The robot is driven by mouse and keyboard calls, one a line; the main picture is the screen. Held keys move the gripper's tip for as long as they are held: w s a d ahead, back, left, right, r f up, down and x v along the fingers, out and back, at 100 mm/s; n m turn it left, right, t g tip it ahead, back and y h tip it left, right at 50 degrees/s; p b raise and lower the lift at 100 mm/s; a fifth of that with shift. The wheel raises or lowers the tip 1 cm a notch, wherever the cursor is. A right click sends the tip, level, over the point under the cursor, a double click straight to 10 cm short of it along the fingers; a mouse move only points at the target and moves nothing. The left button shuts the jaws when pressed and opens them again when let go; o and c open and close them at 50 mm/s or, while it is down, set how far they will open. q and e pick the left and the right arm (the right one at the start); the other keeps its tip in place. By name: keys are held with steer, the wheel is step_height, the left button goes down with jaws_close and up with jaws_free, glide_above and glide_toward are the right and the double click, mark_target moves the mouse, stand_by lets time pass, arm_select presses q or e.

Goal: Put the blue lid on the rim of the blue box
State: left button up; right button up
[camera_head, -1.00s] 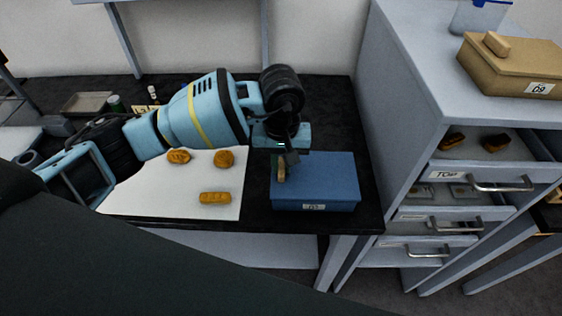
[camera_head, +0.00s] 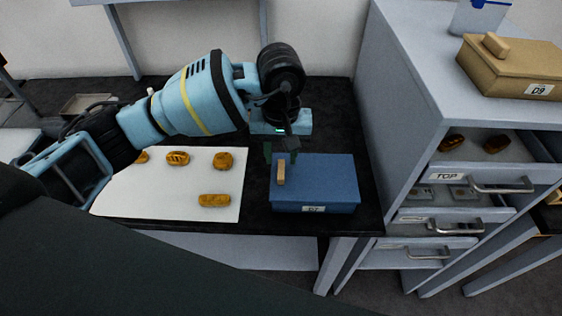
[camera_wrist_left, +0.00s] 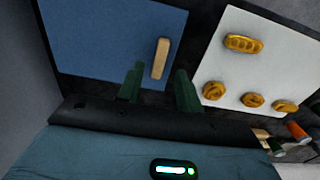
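The blue box (camera_head: 314,199) stands on the black bench, with a label on its front. The flat blue lid (camera_head: 325,172) covers its top and looks level; I cannot tell how exactly its edges meet the rim. A wooden handle (camera_head: 281,172) stands at the lid's left side. The lid (camera_wrist_left: 105,35) and handle (camera_wrist_left: 161,58) also show in the left wrist view. My left gripper (camera_head: 280,155) is above and just behind the handle, its green fingers apart and empty; it also shows in the wrist view (camera_wrist_left: 160,70). My right gripper is out of view.
A white sheet (camera_head: 180,192) with several golden-brown pieces lies left of the box. A grey drawer cabinet (camera_head: 400,150) stands close on the right, its top drawer (camera_head: 470,165) open. A tan lidded box (camera_head: 515,75) sits on top of it.

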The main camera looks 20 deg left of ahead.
arm_select(q)
step_height(320, 180, up, 8)
stand_by(0.5)
steer(key=shift+s+f, duration=0.1)
